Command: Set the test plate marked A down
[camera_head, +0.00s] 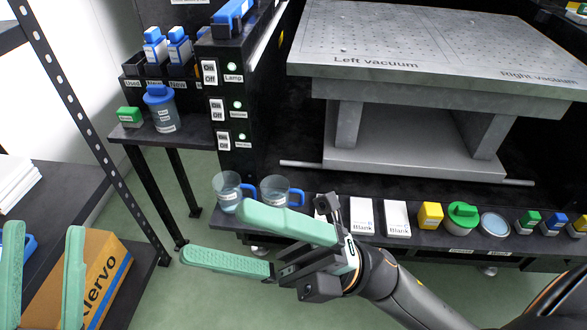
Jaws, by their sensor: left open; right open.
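I cannot make out a test plate marked A.
Two clear mugs (227,191) and (278,190) stand close behind my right gripper. A yellow block (429,214), a green-lidded jar (462,215) and a round dish (494,224) line the shelf. A grey vacuum table (440,45) stands behind. A cardboard box (104,284) is lower left.

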